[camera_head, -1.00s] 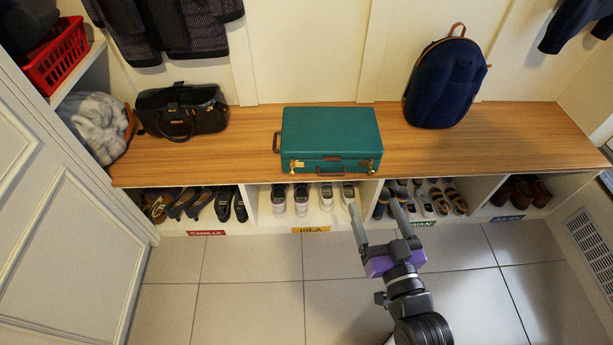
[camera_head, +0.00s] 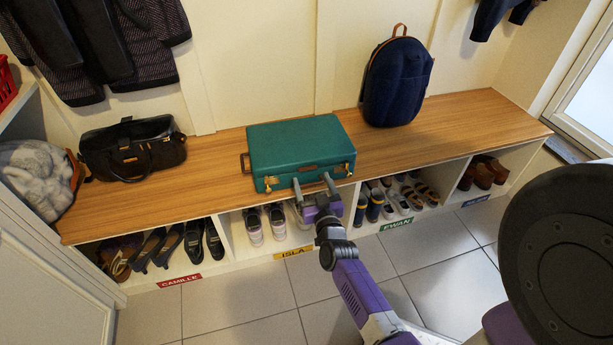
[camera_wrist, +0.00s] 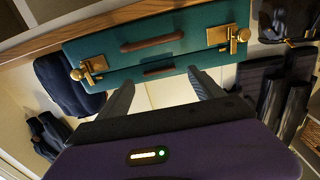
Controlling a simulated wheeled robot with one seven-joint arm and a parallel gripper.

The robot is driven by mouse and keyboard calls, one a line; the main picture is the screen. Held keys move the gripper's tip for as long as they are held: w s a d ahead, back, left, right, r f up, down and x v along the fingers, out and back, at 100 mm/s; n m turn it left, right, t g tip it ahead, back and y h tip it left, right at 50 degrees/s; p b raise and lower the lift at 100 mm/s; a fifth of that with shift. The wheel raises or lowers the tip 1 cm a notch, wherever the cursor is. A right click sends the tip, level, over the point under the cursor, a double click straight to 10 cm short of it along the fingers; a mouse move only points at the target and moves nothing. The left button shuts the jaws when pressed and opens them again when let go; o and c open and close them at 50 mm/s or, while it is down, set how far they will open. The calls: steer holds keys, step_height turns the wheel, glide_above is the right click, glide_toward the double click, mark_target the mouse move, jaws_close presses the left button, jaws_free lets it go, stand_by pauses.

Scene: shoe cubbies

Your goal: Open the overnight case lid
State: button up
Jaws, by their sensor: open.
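The teal overnight case (camera_head: 298,139) lies flat on the wooden bench with its lid closed. Its front side carries two brass latches and a brown handle; it also fills the top of the wrist view (camera_wrist: 190,32). In the wrist view one latch (camera_wrist: 93,68) is at the left and the other (camera_wrist: 228,38) at the right, with the brown handle (camera_wrist: 152,43) between them. My gripper (camera_head: 313,184) is open and empty at the case's front side. Its fingers point at the case, and in the head view they partly cover the handle area. I cannot tell whether they touch it.
The wooden bench (camera_head: 215,187) has free room on both sides of the case. A black handbag (camera_head: 132,151) stands left and a navy backpack (camera_head: 397,82) right. Cubbies with shoes are below the bench front. The tiled floor (camera_head: 235,300) is clear.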

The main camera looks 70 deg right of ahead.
mark_target(308, 170)
steer(key=shift+x, duration=1.95)
jaws_close()
